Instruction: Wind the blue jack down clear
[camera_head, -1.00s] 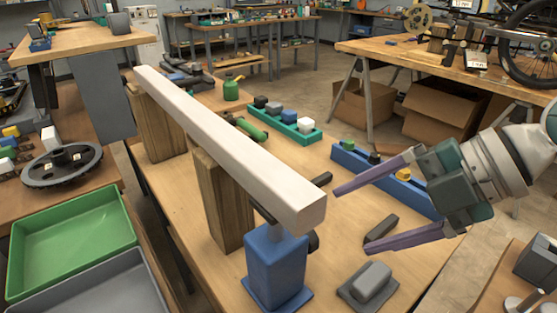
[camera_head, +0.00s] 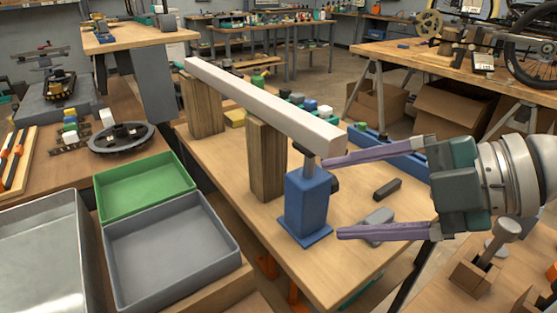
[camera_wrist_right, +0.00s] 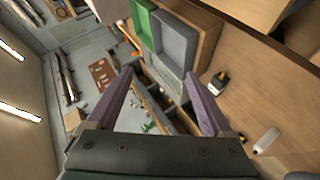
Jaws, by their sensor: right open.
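The blue jack (camera_head: 307,207) stands upright on the wooden table, under the near end of a long pale beam (camera_head: 262,104). Its grey post rises to the beam's underside; I cannot tell whether they touch. A dark knob (camera_head: 335,184) sits on its right side. Two wooden blocks, a near one (camera_head: 266,165) and a far one (camera_head: 203,105), stand under the beam. My right gripper (camera_head: 332,198) is open, its purple fingers pointing left beside the jack, one tip higher than the other. Its fingers also show in the right wrist view (camera_wrist_right: 160,78), empty between. My left gripper is not in view.
A grey block (camera_head: 376,222) lies beneath the right gripper's lower finger, and a dark bar (camera_head: 387,189) lies behind. A green tray (camera_head: 150,215) and a grey tray (camera_head: 218,222) are at left. A blue rack (camera_head: 400,157) stands behind the gripper.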

